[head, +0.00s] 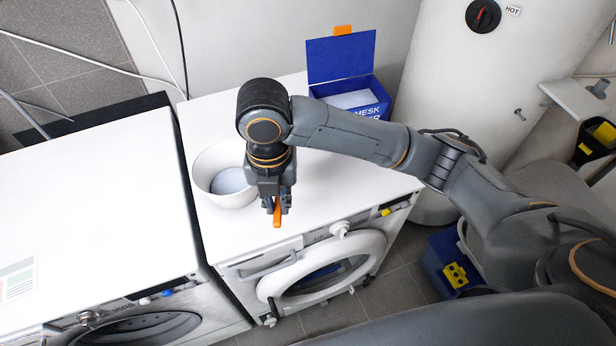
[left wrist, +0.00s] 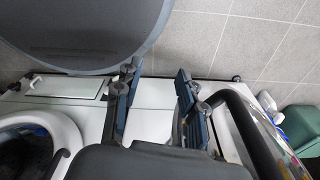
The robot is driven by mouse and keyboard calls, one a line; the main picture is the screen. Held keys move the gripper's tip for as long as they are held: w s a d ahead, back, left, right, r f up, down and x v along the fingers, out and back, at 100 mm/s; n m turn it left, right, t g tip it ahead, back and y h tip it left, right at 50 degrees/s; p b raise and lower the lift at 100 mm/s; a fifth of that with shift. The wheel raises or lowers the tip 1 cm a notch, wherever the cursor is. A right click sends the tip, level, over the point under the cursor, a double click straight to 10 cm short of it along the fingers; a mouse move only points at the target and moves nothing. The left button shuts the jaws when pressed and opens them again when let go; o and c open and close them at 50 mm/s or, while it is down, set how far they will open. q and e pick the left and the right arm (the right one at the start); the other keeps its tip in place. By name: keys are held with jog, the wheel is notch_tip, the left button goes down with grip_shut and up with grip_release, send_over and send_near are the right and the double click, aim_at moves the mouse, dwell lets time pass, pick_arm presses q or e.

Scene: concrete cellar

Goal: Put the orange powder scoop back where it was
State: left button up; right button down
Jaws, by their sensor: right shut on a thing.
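My right gripper (head: 275,206) is shut on the orange powder scoop (head: 277,216), above the front edge of the right washing machine's white top. Only part of the scoop shows; the fingers hide the rest. A white bowl (head: 205,165) with pale bluish powder stands just left of the gripper. A blue powder box (head: 375,112) with its lid (head: 340,58) raised stands at the back right, with white contents showing. My left gripper (left wrist: 156,95) shows only in the left wrist view, open, with nothing between its fingers.
The left washing machine's white top (head: 90,190) is mostly clear. A white tank (head: 455,80) stands behind at right. An orange tab (head: 343,30) shows above the box lid.

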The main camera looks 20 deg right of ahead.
jog(key=w+d+f, duration=0.1)
jog(key=w, duration=0.1)
jog(key=w+d+p, duration=0.1)
jog(key=w+d+f, duration=0.1)
jog(key=w, duration=0.1)
jog(key=shift+w+d+f+p, duration=0.2)
jog(key=shift+w+f+p, duration=0.1)
jog(key=shift+w+f, duration=0.05)
jog(key=w+d+f, duration=0.1)
jog(key=f, duration=0.1)
jog(key=w+d+f+p, duration=0.1)
jog(key=w+f, duration=0.1)
jog(key=w+d+f, duration=0.1)
jog(key=f, duration=0.1)
jog(key=shift+w+d+f, duration=0.15)
jog(key=shift+w+f, duration=0.2)
jog(key=shift+f, duration=0.05)
notch_tip(320, 180, down, 3)
jog(key=shift+r+p, duration=0.1)
jog(key=shift+p, duration=0.3)
jog(key=c, duration=1.8)
grip_release()
jog(key=o, duration=0.5)
jog(key=shift+c, duration=0.2)
